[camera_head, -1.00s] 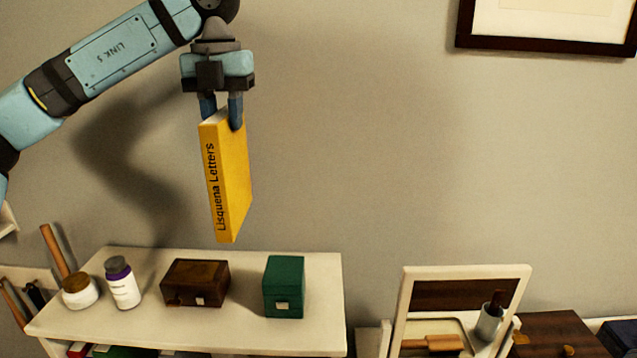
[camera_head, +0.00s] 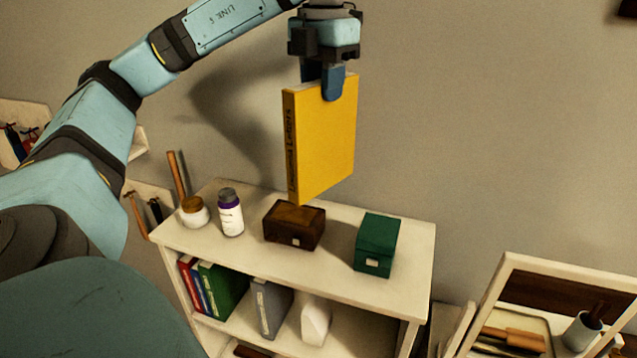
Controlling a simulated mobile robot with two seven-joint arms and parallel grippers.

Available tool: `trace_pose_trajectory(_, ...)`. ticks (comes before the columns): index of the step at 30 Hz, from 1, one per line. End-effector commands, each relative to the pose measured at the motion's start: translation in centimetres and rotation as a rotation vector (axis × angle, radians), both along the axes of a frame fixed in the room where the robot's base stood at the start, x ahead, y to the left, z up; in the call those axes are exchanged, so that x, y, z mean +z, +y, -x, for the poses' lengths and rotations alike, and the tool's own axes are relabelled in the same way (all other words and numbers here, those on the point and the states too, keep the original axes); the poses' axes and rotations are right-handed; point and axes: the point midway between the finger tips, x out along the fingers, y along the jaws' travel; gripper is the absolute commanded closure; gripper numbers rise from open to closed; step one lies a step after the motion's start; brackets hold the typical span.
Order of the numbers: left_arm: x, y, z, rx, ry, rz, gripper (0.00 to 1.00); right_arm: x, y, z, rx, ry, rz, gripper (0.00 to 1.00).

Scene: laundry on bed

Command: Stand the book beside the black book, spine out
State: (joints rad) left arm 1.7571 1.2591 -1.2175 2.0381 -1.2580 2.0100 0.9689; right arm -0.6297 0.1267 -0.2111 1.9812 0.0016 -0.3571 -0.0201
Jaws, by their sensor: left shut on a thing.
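My left gripper (camera_head: 325,83) is shut on the top edge of a yellow book (camera_head: 325,140). The book hangs upright, slightly tilted in the picture, above the white shelf unit (camera_head: 345,270). Its spine, with dark lettering, faces left and toward me, and its broad yellow cover faces right. I cannot make out a black book. In the shelf below the top stand a red book (camera_head: 188,283), a blue book, a green book (camera_head: 222,288) and a grey book (camera_head: 271,306). My right gripper is not in view.
A white block-like object (camera_head: 315,320) stands right of the grey book. A white-framed stand (camera_head: 545,268) is at the right.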

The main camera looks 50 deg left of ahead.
Motion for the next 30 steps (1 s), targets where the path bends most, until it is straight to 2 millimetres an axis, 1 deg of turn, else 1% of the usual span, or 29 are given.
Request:
trace_pose_trajectory(1,-2.0,0.0,0.0,0.0,0.005,0.002,1.0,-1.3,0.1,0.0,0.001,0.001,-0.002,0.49)
trace_pose_trajectory(3,-3.5,0.0,0.0,0.001,0.005,0.002,1.0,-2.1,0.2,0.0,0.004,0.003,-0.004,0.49)
trace_pose_trajectory(13,-9.7,0.0,0.0,0.002,0.004,0.001,1.0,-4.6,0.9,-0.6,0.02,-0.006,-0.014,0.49)
trace_pose_trajectory(15,-10.4,0.1,0.1,0.003,0.004,-0.001,1.0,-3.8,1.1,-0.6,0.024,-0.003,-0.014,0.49)
trace_pose_trajectory(18,-11.9,0.1,0.1,0.004,0.002,-0.001,1.0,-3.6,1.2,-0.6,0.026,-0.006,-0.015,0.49)
trace_pose_trajectory(20,-12.6,0.0,0.0,0.003,0.002,0.0,1.0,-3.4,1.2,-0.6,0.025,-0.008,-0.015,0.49)
trace_pose_trajectory(26,-14.3,0.1,0.0,0.003,0.002,0.0,1.0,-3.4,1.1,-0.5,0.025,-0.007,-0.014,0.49)
trace_pose_trajectory(30,-16.4,0.0,0.0,0.002,0.003,0.0,1.0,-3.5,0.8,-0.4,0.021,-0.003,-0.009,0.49)
